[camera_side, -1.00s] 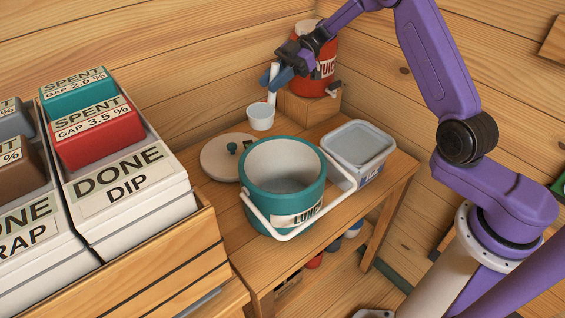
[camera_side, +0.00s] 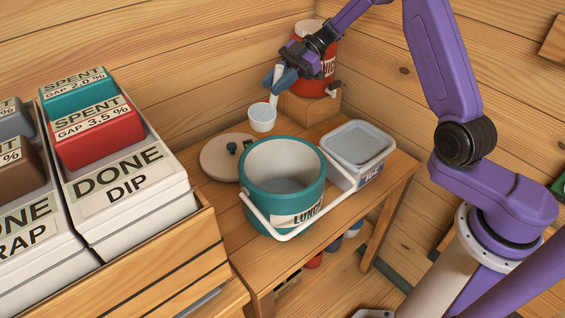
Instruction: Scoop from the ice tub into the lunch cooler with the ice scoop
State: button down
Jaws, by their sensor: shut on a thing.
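The ice scoop (camera_side: 262,118) is a white cup with an upright white handle. My gripper (camera_side: 278,82) is shut on the handle's upper part, and the cup hangs below, behind the lunch cooler. The cup's inside looks pale and speckled; I cannot tell for sure what it holds. The lunch cooler (camera_side: 262,202) is a teal, open, round pail with a pale inside and a white handle lowered at its front. The ice tub (camera_side: 368,180) is a clear-white box with a grey-blue filling and an ICE label, right of the cooler.
The cooler's round lid (camera_side: 215,160) with a teal knob lies left of the cooler. A red juice dispenser (camera_side: 322,70) stands on a wooden block (camera_side: 312,107) behind. A wooden crate (camera_side: 190,262) of labelled boxes fills the left. Plank walls close off the back.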

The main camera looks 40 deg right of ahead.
jog(key=shift+s+r, duration=0.1)
jog(key=shift+s, duration=0.15)
jog(key=shift+s+a, duration=0.15)
jog(key=shift+s, duration=0.1)
jog(key=shift+s+a+r+n+t, duration=0.1)
jog(key=shift+s+r+n+t, duration=0.15)
jog(key=shift+s+n, duration=0.35)
jog(key=shift+s+a, duration=0.15)
jog(key=shift+s, duration=0.25)
jog(key=shift+s+t, duration=0.2)
jog(key=shift+t, duration=0.15)
jog(key=shift+s+a+f+h, duration=0.1)
jog(key=shift+s+f+h, duration=0.1)
jog(key=shift+s+h, duration=0.1)
jog(key=shift+s, duration=0.1)
jog(key=shift+s+a+f+n+t, duration=0.1)
jog(key=shift+s+f+n+t, duration=0.05)
jog(key=shift+s+n+t, duration=0.2)
jog(key=shift+s+a+f, duration=0.1)
jog(key=shift+s, duration=0.15)
